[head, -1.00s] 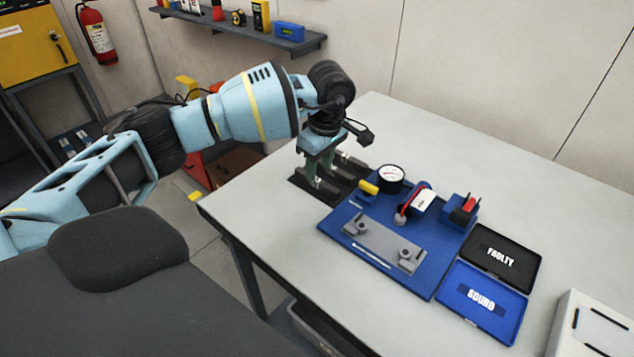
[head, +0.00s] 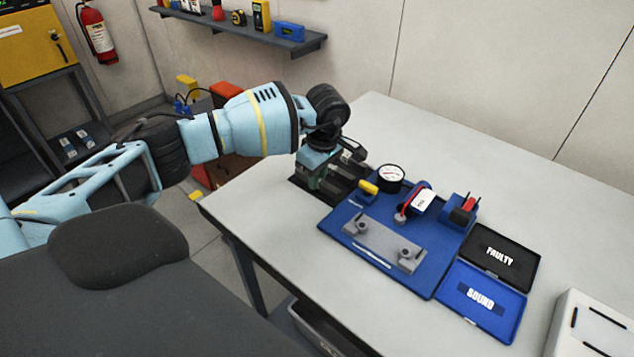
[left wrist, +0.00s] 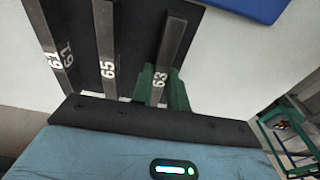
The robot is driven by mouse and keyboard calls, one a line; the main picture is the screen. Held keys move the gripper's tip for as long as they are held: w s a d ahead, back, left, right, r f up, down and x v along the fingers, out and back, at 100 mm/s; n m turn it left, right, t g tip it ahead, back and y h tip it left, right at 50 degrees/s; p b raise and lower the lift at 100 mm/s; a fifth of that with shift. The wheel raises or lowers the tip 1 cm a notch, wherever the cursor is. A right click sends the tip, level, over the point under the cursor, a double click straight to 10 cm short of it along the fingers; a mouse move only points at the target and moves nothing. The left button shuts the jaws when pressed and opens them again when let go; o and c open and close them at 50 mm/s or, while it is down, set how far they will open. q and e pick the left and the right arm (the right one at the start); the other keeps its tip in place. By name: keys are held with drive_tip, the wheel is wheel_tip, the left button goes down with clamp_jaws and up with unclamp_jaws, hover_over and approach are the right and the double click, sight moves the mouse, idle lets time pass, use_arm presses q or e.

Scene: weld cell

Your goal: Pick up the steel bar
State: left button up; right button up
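Several dark steel bars lie side by side on a black rack (head: 306,187) at the table's left edge. In the left wrist view three carry white numbers: bar 61 (left wrist: 47,42), bar 65 (left wrist: 104,40) and bar 63 (left wrist: 170,45). My left gripper (head: 317,185) is down at the rack. In the left wrist view its green fingers (left wrist: 160,88) stand on both sides of bar 63, close to it. I cannot tell whether they press on it. The fingertips are hidden in the head view. My right gripper is not in view.
Right of the rack a blue board (head: 340,222) holds a gauge (head: 390,178), a grey fixture (head: 383,243) and other parts. A black FAULTY tray (head: 500,251) and a blue SOUND tray (head: 481,299) lie beyond. The table's back right (head: 480,160) is clear.

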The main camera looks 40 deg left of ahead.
use_arm(q)
clamp_jaws()
drive_tip(key=shift+r, duration=0.1)
